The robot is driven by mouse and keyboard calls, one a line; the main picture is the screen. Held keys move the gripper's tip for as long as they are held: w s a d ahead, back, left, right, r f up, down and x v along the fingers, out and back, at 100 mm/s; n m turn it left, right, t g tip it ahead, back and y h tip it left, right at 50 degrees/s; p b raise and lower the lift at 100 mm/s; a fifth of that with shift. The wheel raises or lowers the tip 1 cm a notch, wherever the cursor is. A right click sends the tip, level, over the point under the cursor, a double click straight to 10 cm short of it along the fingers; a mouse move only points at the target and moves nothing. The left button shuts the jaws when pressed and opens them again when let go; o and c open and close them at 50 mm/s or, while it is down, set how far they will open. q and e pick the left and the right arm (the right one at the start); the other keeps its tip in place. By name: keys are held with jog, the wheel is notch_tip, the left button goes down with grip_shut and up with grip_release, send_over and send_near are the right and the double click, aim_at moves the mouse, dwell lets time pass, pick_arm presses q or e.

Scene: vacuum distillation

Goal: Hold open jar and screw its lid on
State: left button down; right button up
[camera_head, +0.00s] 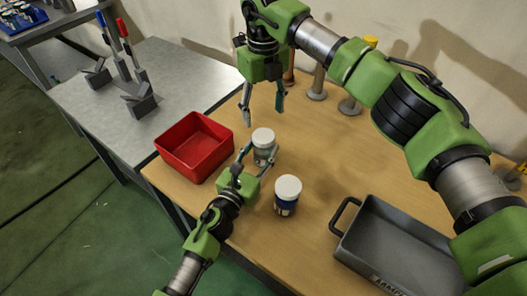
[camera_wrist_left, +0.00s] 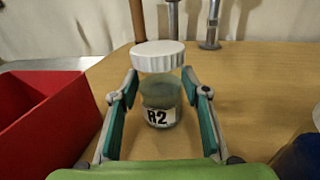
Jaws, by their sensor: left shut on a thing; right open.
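A clear jar (camera_head: 264,154) stands on the wooden table beside the red bin; in the left wrist view the jar (camera_wrist_left: 160,101) bears the label "R2". A white lid (camera_head: 263,137) is at the jar's mouth, and the lid (camera_wrist_left: 158,55) also shows in the left wrist view. I cannot tell whether it is screwed tight. My left gripper (camera_head: 262,156) is shut on the jar, one finger on each side. My right gripper (camera_head: 263,112) is open and empty above the lid, fingers pointing down. The lid is apart from its fingertips.
A second jar (camera_head: 287,197) with a white lid and dark blue label stands close to the left gripper. A red bin (camera_head: 195,147) is to the left, and a grey tray (camera_head: 400,245) with a handle to the right. Metal posts (camera_head: 317,85) stand along the wall.

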aim_at(264, 136)
jog(key=n, duration=0.3)
jog(key=shift+n, duration=0.3)
jog(key=n, duration=0.3)
jog(key=shift+n, duration=0.4)
jog(key=n, duration=1.5)
jog(key=shift+n, duration=0.3)
jog(key=n, duration=0.4)
jog(key=shift+f, duration=0.1)
jog(key=shift+f, duration=3.9)
